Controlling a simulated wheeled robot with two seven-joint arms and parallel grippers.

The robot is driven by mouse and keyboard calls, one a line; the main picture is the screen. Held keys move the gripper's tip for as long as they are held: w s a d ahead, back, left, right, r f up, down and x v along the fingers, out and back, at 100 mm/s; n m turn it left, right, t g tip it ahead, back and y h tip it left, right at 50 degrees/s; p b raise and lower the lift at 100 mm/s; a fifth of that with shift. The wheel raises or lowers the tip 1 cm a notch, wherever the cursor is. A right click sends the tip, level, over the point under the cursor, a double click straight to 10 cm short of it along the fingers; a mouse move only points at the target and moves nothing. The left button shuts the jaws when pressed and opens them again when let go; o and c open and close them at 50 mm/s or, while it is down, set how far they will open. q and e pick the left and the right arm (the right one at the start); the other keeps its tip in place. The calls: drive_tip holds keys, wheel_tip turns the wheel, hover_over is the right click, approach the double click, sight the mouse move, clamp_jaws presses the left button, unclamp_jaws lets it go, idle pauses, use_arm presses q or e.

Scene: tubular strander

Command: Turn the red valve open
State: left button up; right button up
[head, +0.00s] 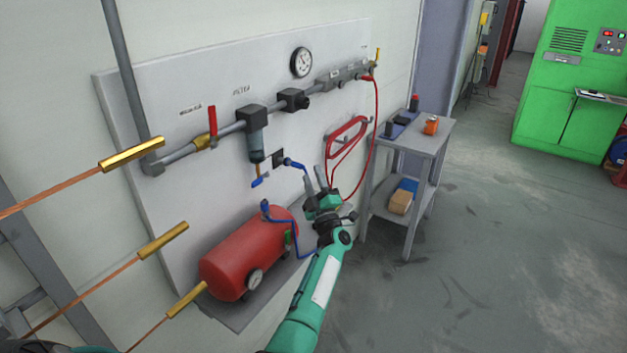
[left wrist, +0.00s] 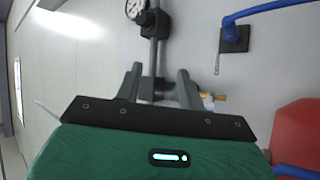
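The red valve is a long red lever handle (head: 212,122) standing upright on a brass valve body (head: 203,142) in the grey pipe at the left of the wall panel. My left gripper (head: 315,174) is well to the right of and below it, in front of the panel's lower right. In the left wrist view its two fingers (left wrist: 160,85) are apart with nothing clearly held between them. The red handle does not show in the left wrist view. My right gripper is not in view.
A red tank (head: 245,255) with a gauge sits below on a shelf. A filter (head: 254,138) hangs from the pipe. A red hose (head: 347,140) is coiled near a grey cart (head: 447,135). Brass-ended copper rods (head: 135,154) jut in from the left. Floor is clear at right.

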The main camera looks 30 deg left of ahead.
use_arm(q)
drive_tip(key=c, duration=0.7)
drive_tip(key=s+a+r+n+g+y+b, duration=0.1)
drive_tip(key=s+r+n+g, duration=0.1)
drive_tip(key=r, duration=0.1)
drive_tip(key=s+a+r+n+g+y+b, duration=0.1)
drive_tip(key=r+n+g+y, duration=0.1)
drive_tip(key=r+g, duration=0.1)
drive_tip(key=s+a+r+n+g+y+b, duration=0.1)
drive_tip(key=s+r+n+g, duration=0.1)
drive_tip(key=r, duration=0.3)
drive_tip(key=shift+s+n+g+y, duration=0.3)
drive_tip(key=shift+n+g+y, duration=0.1)
drive_tip(key=shift+n+g, duration=0.1)
clamp_jaws()
drive_tip(key=n+g+h+b, duration=0.3)
drive_tip(key=n+g+b, duration=0.2)
drive_tip(key=g, duration=0.1)
approach(213, 128)
drive_tip(key=r, duration=0.2)
drive_tip(key=s+d+r+m+t+h+b, duration=0.1)
drive_tip(key=s+r+m+t+h+b, duration=0.15)
drive_tip(key=s, duration=0.65)
drive_tip(key=w+a+t+p, duration=0.1)
drive_tip(key=w+a+p, duration=0.3)
drive_tip(key=w+a, duration=0.3)
drive_tip(key=shift+w+a+f+p, duration=0.35)
drive_tip(key=shift+a+f, duration=0.1)
drive_tip(key=shift+a, duration=0.45)
